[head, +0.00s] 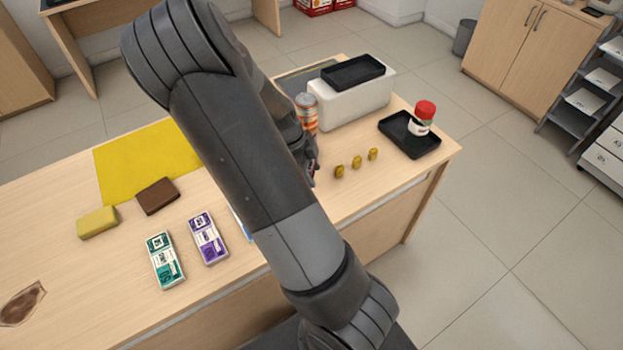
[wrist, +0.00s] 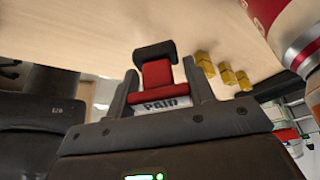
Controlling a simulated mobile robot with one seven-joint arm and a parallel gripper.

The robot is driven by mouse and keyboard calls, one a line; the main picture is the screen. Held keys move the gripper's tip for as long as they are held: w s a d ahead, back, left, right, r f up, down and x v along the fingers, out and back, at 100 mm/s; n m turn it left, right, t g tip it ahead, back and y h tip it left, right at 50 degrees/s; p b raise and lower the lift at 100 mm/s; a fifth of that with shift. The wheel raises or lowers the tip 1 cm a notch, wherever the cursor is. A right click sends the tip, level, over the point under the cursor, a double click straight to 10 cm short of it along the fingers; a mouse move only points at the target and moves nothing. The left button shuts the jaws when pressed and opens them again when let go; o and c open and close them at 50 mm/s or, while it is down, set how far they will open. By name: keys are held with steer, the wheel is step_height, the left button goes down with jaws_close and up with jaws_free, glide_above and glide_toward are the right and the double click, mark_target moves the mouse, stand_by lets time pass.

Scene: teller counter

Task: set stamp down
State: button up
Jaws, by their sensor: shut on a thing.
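The stamp (wrist: 157,75) has a red body, a black end and a pale band lettered "PAID". In the wrist view it sits between the two fingers of my gripper (wrist: 161,70), which is shut on it. Bare wooden counter shows beyond the stamp; I cannot tell whether it touches the counter. In the head view my own arm hides most of the gripper and the stamp. Only a dark part of the gripper (head: 311,160) shows past the arm's right edge, left of the gold pieces.
Three small gold pieces (head: 356,162) stand close on the right. An orange-and-silver can (head: 307,116) and white box (head: 350,98) stand behind. A black tray (head: 425,149) holds a red-lidded jar (head: 421,117). Banknote bundles (head: 165,262), a yellow block (head: 97,222) and brown block (head: 157,196) lie left.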

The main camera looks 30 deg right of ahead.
steer(key=shift+f, duration=1.95)
steer(key=shift+f, duration=0.15)
steer(key=o, duration=1)
steer(key=shift+c, duration=0.2)
